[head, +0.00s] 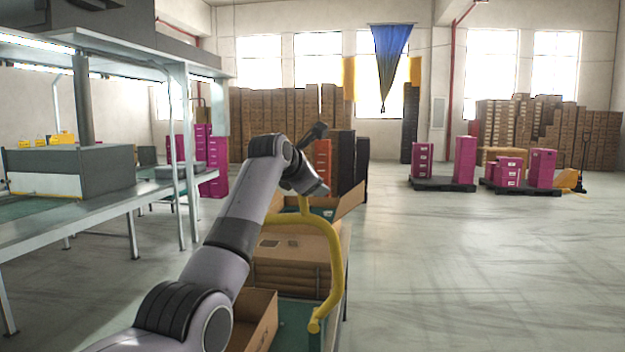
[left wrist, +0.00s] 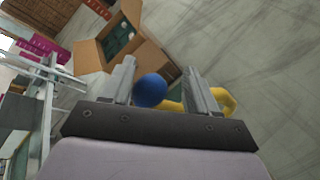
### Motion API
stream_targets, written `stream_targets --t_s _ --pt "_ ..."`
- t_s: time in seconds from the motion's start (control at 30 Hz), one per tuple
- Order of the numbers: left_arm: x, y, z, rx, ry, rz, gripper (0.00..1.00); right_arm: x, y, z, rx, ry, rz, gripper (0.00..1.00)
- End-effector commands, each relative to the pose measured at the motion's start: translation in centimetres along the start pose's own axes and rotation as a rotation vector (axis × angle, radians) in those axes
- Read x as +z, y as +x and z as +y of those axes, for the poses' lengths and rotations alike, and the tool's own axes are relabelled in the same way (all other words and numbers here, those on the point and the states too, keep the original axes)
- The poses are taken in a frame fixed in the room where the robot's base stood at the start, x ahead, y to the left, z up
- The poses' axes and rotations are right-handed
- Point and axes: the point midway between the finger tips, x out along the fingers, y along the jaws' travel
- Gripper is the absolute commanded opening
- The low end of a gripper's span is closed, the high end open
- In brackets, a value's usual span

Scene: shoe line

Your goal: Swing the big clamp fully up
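My left gripper (left wrist: 159,70) is open in the left wrist view, its two fingers spread apart. A round blue knob (left wrist: 150,90) shows between the fingers, closer to the left one, with a gap to the right one. A yellow bent tube (left wrist: 170,106) shows behind the knob and the right finger. In the head view a yellow tube frame (head: 331,250) curves beside my left arm, over the boxes. I cannot tell for certain which part is the big clamp; its hinge is hidden. In the head view my left fingers are hard to make out. My right gripper is not in view.
Stacked flat cartons (head: 290,270) and an open box (head: 262,318) lie beneath my arm. Another open carton (left wrist: 120,42) is close beyond the left finger. A metal workbench (head: 90,222) stands at left.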

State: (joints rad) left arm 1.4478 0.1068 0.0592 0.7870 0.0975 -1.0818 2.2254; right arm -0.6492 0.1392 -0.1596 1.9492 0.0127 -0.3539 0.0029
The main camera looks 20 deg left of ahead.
Motion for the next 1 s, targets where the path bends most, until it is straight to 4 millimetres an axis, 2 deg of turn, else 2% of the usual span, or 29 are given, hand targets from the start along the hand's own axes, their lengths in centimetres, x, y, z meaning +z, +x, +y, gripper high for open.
stream_targets --t_s 0.27,0.7,1.0 --pt "-0.1 -0.8 0.0 0.003 0.000 -0.001 0.57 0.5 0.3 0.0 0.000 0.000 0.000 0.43" --pt "0.0 -5.7 -0.1 0.002 0.001 -0.003 0.57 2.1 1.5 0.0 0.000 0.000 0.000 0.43" --pt "0.1 -7.1 -0.1 -0.002 0.000 -0.001 0.57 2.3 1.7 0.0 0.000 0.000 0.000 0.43"
